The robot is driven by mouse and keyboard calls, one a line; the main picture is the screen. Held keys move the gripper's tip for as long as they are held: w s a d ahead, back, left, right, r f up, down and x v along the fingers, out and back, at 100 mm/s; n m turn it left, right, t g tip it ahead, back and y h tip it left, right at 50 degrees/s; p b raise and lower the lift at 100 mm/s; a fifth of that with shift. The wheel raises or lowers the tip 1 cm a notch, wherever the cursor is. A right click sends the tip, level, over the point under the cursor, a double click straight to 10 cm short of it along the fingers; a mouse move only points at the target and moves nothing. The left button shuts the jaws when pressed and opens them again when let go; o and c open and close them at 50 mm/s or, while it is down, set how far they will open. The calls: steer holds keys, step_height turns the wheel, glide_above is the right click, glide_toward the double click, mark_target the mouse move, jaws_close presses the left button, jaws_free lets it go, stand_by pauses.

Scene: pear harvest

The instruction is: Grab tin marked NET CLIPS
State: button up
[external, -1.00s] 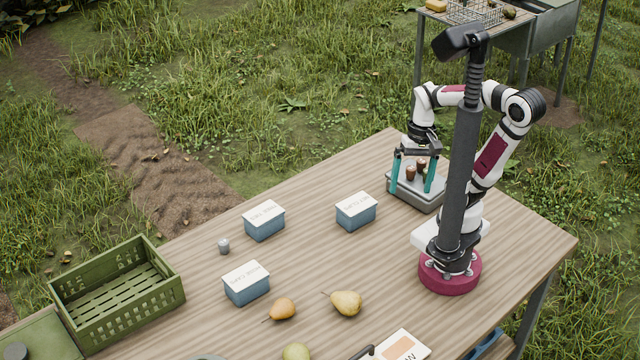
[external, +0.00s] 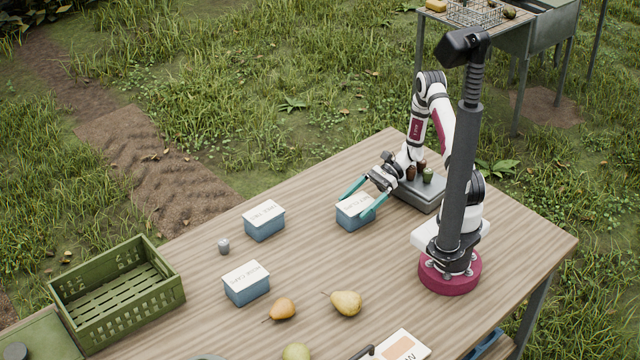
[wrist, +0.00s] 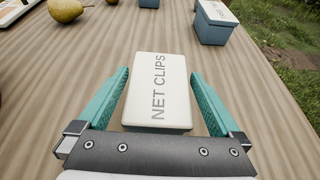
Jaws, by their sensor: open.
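The tin marked NET CLIPS (wrist: 158,92) is a blue box with a cream lid; its lettering reads clearly in the wrist view. In the external view the same tin (external: 352,217) stands on the table near the grey tray. My gripper (wrist: 160,85) is open, with one teal finger on each side of the tin. In the external view my gripper (external: 358,203) reaches down over the tin from the right.
Two similar tins (external: 264,220) (external: 247,283) stand to the left on the wooden table (external: 400,290). A grey tray (external: 418,194) with small dark items is close on the right. Pears (external: 346,303), a small grey weight (external: 223,246) and a green crate (external: 118,295) lie farther off.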

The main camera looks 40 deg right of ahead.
steer(key=shift+x, duration=1.15)
steer(key=shift+r, duration=0.15)
steer(key=c, duration=1.4)
